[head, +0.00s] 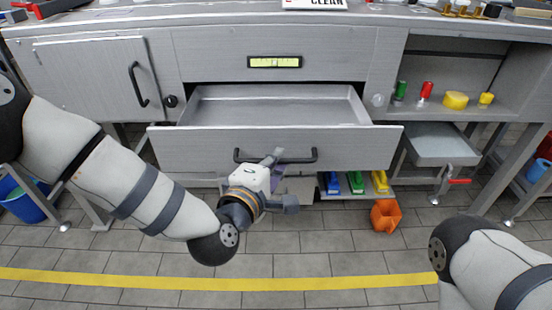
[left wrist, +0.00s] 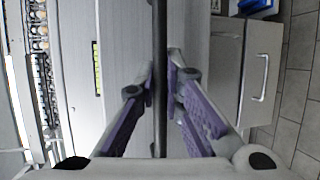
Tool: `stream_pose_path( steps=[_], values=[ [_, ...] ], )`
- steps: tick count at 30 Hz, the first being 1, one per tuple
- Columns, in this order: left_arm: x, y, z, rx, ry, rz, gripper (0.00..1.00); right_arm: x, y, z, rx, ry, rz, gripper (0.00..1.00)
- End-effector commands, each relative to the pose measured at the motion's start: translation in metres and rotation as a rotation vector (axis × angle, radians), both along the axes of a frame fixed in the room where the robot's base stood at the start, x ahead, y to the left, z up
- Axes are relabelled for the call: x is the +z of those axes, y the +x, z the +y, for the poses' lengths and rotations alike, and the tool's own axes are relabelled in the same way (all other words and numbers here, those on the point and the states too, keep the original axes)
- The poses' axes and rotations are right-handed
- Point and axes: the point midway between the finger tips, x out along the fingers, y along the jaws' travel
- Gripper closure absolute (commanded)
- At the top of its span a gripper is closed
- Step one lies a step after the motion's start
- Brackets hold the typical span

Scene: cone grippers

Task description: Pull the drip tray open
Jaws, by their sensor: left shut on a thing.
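The drip tray (head: 330,140) is a wide grey metal drawer under the counter, and it stands pulled out with its empty inside showing. A black bar handle (head: 300,156) runs along its front.
A cabinet door (head: 95,78) with a black handle is at the left. A small metal tray (head: 440,145) hangs at the right. The tiled floor in front is clear.

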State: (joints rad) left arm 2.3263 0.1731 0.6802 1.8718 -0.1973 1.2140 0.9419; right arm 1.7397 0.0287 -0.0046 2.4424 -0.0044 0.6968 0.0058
Motion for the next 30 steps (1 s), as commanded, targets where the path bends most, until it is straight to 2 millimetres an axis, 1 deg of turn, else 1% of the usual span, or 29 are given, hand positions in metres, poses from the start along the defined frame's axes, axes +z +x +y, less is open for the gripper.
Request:
stream_pose_path(
  steps=[1,2,3,11,13,14,16,21,24,27,30],
  values=[
    [0.001,0.001,0.001,0.002,-0.002,-0.001,1.0,0.0,0.0,0.0,0.0,0.0,0.0,0.6],
    [0.001,0.001,0.001,0.002,-0.002,-0.001,0.85,0.0,0.0,0.0,0.0,0.0,0.0,0.6],
    [0.001,0.001,0.001,0.002,-0.001,-0.001,0.82,0.0,0.0,0.0,0.0,0.0,0.0,0.6],
    [0.0,0.0,0.0,0.001,-0.001,-0.001,0.82,0.0,0.0,0.0,0.0,0.0,0.0,0.6],
    [0.001,-0.004,0.002,0.0,0.0,0.001,0.82,0.0,0.0,0.0,0.0,0.0,0.0,0.6],
    [0.001,-0.008,0.004,0.001,0.0,0.001,0.82,0.0,0.0,0.0,0.0,0.0,0.0,0.6],
    [0.004,-0.022,0.01,0.0,-0.001,0.003,0.82,0.0,0.0,0.0,0.0,0.0,0.0,0.6],
    [0.013,-0.066,0.028,-0.001,-0.002,0.004,0.82,0.0,0.0,0.0,0.0,0.0,0.0,0.6],
    [0.017,-0.086,0.037,0.0,-0.002,0.003,0.82,0.0,0.0,0.0,0.0,0.0,0.0,0.6],
    [0.02,-0.1,0.043,0.001,0.0,0.001,0.82,0.0,0.0,0.0,0.0,0.0,0.0,0.6],
    [0.022,-0.107,0.046,0.001,-0.001,-0.001,0.82,0.0,0.0,0.0,0.0,0.0,0.0,0.6]
  ],
)
